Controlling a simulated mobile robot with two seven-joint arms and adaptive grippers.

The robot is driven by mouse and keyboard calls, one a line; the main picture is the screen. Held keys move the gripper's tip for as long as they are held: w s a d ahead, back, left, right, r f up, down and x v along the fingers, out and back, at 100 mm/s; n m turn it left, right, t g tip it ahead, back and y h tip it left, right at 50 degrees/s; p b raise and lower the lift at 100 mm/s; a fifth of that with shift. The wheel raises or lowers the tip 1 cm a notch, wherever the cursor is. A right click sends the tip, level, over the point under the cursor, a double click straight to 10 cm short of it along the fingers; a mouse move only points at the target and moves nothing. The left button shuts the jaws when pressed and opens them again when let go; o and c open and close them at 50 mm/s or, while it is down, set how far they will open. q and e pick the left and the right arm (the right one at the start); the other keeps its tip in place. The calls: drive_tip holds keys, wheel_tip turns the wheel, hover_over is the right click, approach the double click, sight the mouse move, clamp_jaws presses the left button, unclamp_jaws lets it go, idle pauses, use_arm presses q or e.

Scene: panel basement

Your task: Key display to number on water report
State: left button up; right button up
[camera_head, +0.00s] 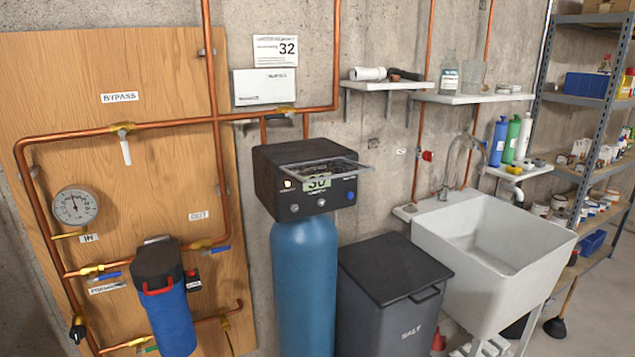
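A water softener with a blue tank (305,285) and a black control head (300,165) stands in the middle. The head's green display (317,183) appears to read 30, partly crossed by the edge of a clear cover (325,165) that juts forward. Round buttons sit on the head's front, one (321,202) below the display. The water report (275,50), a white sheet on the wall above, shows the number 32; its smaller print is unreadable. Neither of my grippers shows.
A grey salt bin (390,295) and a white utility sink (495,255) stand right of the softener. Left are a wooden panel (150,70) with copper pipes, a pressure gauge (76,206) and a blue filter (170,315). Metal shelving (590,100) is at the far right.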

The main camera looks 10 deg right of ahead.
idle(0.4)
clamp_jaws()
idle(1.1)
